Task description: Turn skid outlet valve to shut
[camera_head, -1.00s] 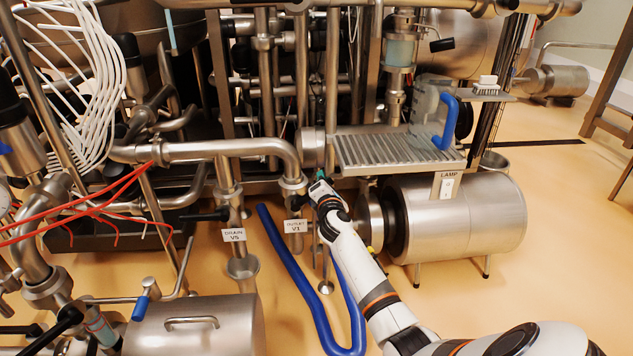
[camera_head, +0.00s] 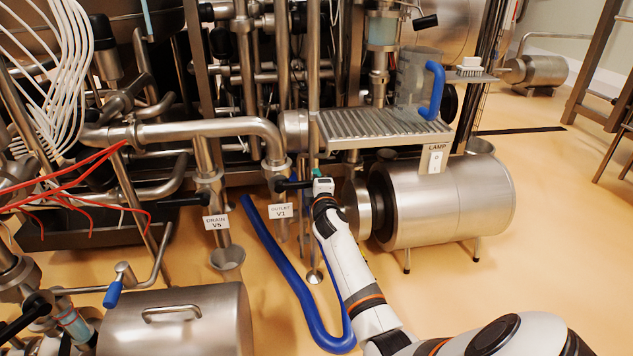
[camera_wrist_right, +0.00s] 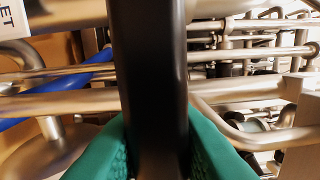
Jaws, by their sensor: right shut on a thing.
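The outlet valve sits on the vertical pipe below the bend of the steel pipe, above the OUTLET V1 tag (camera_head: 280,211). Its black handle (camera_head: 292,185) sticks out to the right, roughly level in the head view. My right gripper (camera_head: 317,177) is at the outer end of this handle, its green fingertips partly showing. In the right wrist view the black handle (camera_wrist_right: 150,60) stands between the green fingers of my right gripper (camera_wrist_right: 155,150), which is shut on it. My left gripper is not in view.
The DRAIN V5 tag (camera_head: 216,222) and its valve are left of the outlet. A blue hose (camera_head: 285,270) loops on the floor beside my right forearm. A steel motor (camera_head: 445,203) and a ribbed tray (camera_head: 380,126) lie right of the gripper.

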